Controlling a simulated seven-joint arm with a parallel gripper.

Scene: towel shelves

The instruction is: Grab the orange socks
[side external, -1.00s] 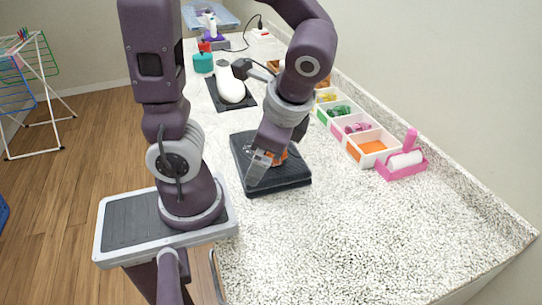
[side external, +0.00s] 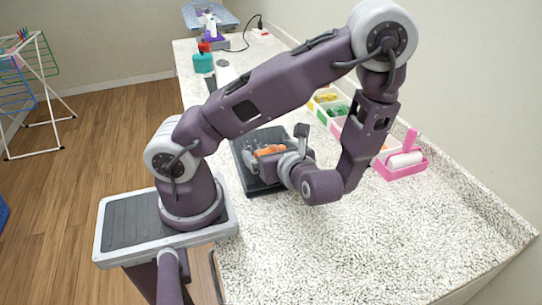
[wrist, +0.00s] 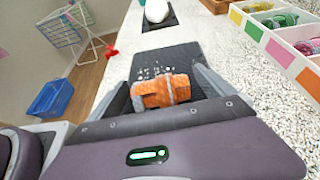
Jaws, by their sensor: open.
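The orange socks (side external: 270,150) are a small folded bundle on the black tray (side external: 243,172) in the side external view. In the wrist view the socks (wrist: 162,91) lie crosswise, straight ahead of my palm. My gripper (side external: 250,160) is low over the tray, reaching in from the right, with its fingers level. Its fingers (wrist: 166,90) are open, one on each side of the socks in the wrist view. I cannot tell whether they touch the socks. My wrist hides the right part of the tray in the side external view.
Divided bins (side external: 338,110) of coloured items run along the wall side, partly behind my arm. A pink holder with a white lint roller (side external: 402,162) stands at the right. The front of the speckled counter (side external: 340,245) is clear.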

